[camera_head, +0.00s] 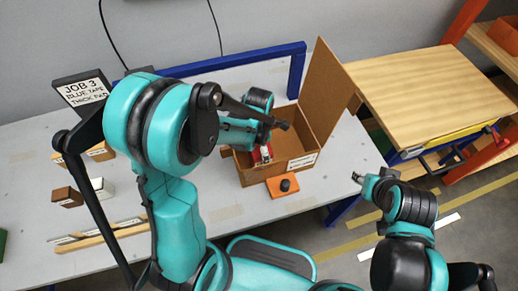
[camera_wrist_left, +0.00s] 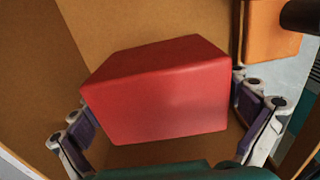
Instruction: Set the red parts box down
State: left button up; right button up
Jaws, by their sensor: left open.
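The red parts box (camera_head: 258,157) is inside an open brown box (camera_head: 248,178) on the table and shows only as a small patch in the head view. In the left wrist view the red parts box (camera_wrist_left: 160,95) sits on the brown floor, between the two fingers. My left gripper (camera_wrist_left: 170,130) is open, with a finger on either side of the red box and small gaps visible. In the head view the left gripper (camera_head: 262,150) reaches down into the brown box and is partly hidden by its arm. My right gripper (camera_head: 366,181) is off the table's right side; its fingers are unclear.
An orange plate with a black knob (camera_head: 283,186) lies in front of the brown box. The box's tall flap (camera_head: 328,85) stands up at its right rear. A job sign (camera_head: 82,92), small boxes (camera_head: 68,197) and a wooden rail (camera_head: 100,233) are at left. A wooden bench (camera_head: 435,95) stands right.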

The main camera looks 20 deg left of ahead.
pick_arm(q)
jog(key=shift+r, duration=0.2)
notch_tip(320, 180, up, 11)
jog(key=p, duration=0.4)
jog(key=shift+p, duration=0.3)
jog(key=shift+r, duration=0.6)
jog(key=s+a+r+m+t, duration=0.1)
jog(key=s+r+m+t, duration=0.2)
jog(key=m, duration=0.9)
jog(key=s+a+r+m+t, duration=0.2)
jog(key=s+r+m+t, duration=0.2)
jog(key=m, duration=0.8)
jog(key=shift+s+a+r+m, duration=0.2)
jog(key=shift+s+r+m, duration=0.35)
jog(key=shift+s, duration=0.65)
jog(key=shift+r, duration=0.1)
